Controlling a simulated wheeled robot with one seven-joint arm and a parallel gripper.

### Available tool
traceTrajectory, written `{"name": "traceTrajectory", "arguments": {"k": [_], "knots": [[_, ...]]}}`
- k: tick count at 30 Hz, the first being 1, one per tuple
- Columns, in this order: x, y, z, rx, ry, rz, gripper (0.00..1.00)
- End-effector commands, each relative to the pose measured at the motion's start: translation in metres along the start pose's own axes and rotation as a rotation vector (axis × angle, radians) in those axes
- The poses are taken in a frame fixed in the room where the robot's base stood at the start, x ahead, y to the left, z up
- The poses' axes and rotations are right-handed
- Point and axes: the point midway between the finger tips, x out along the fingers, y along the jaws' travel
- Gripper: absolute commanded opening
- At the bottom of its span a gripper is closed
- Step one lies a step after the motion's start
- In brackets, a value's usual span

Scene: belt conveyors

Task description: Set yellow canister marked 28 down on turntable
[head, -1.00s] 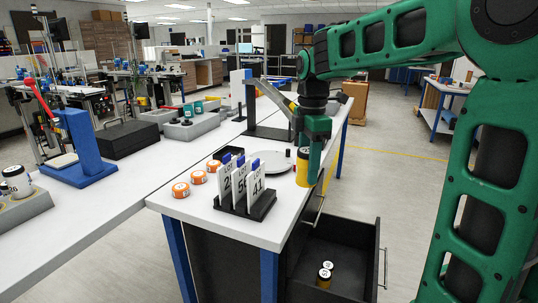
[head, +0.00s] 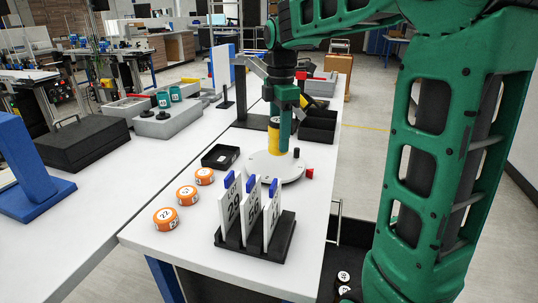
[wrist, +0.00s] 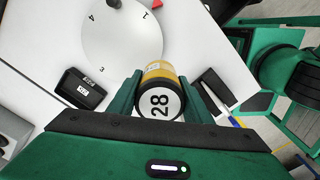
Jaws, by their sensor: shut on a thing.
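The yellow canister marked 28 (wrist: 161,97) is between the fingers of my gripper (wrist: 162,92) in the wrist view, its white numbered lid facing the camera. My gripper is shut on it. In the head view the canister (head: 278,138) hangs upright below my gripper (head: 281,115), over or on the far part of the turntable (head: 272,170). I cannot tell whether its base touches. The turntable is a round white disc with a small dark knob; its numbered positions show in the wrist view (wrist: 118,45).
A rack with several numbered cards (head: 255,235) stands in front of the turntable. Orange canisters (head: 187,195) and a small black tray (head: 220,157) lie to its left. A black bin (head: 318,127) is behind right. A red piece (head: 309,173) lies beside the disc. An open drawer holds canisters (head: 343,277).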

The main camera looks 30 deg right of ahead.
Motion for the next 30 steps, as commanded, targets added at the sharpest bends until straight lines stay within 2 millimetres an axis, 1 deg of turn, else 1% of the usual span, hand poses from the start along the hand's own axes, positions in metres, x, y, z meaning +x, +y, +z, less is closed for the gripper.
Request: {"name": "traceTrajectory", "arguments": {"k": [1,9,12,15,19,23,30], "knots": [[0.007,0.01,0.003,0.003,0.0,-0.002,0.17],[0.039,0.062,0.016,0.002,0.0,-0.002,0.17],[0.05,0.079,0.019,0.001,0.0,-0.002,0.17],[0.057,0.091,0.021,0.0,0.0,-0.002,0.17],[0.061,0.099,0.022,-0.002,0.0,-0.001,0.17],[0.067,0.1,0.022,-0.003,0.0,-0.001,0.17],[0.098,0.099,0.02,-0.005,0.0,-0.002,0.17]]}}
